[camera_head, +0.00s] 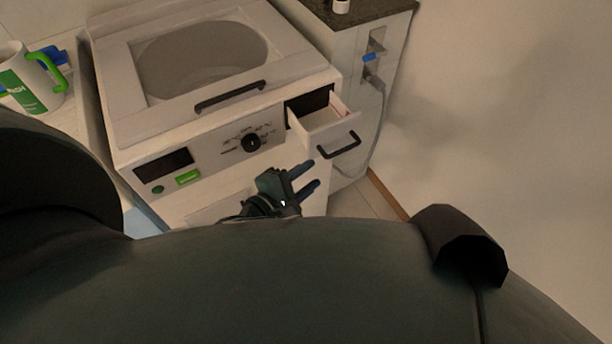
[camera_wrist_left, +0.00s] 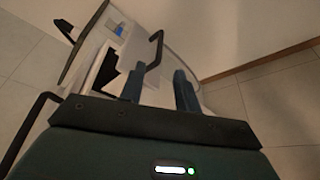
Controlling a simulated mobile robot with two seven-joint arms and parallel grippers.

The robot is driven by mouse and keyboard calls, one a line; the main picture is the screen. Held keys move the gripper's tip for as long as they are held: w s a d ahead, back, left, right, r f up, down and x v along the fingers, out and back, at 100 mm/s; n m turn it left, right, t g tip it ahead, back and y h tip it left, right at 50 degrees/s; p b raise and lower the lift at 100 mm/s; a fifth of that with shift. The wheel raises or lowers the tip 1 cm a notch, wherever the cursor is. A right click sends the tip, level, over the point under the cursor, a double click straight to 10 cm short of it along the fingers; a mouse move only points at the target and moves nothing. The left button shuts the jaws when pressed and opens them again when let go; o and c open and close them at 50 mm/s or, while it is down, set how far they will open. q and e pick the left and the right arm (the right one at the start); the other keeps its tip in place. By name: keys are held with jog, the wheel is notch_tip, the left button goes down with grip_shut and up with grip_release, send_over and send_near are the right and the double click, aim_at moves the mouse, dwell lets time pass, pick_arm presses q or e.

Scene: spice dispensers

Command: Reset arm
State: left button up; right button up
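My left gripper (camera_head: 305,182) is in front of the white washing machine (camera_head: 190,200), just below its open detergent drawer (camera_head: 322,124). Its two fingers are apart with nothing between them. In the left wrist view the open, empty fingers (camera_wrist_left: 160,90) point toward the drawer's black handle (camera_wrist_left: 156,50). The handle is beyond the fingers, and I see no contact. My right gripper is not in view. Large dark parts of my own body fill the bottom of the head view.
A white and green jug (camera_head: 28,80) with a green handle stands at the left. A cabinet with a dark countertop (camera_head: 365,8) is right of the machine. A hose (camera_head: 376,100) hangs beside it. Bare floor and wall lie to the right.

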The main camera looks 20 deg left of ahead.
pick_arm(q)
jog(key=shift+s, duration=0.1)
dwell(0.5)
jog(key=s+f+m+g+y, duration=0.1)
jog(key=s+m, duration=0.3)
jog(key=m, duration=0.7)
jog(key=s+f+m+g, duration=0.2)
jog(key=s+f+m, duration=0.2)
jog(key=m, duration=0.8)
jog(key=shift+s+d+m+g+y, duration=0.3)
jog(key=shift+s+d+g+y, duration=0.1)
jog(key=shift+s, duration=0.1)
jog(key=shift+s+a+f, duration=0.1)
jog(key=shift+a, duration=0.05)
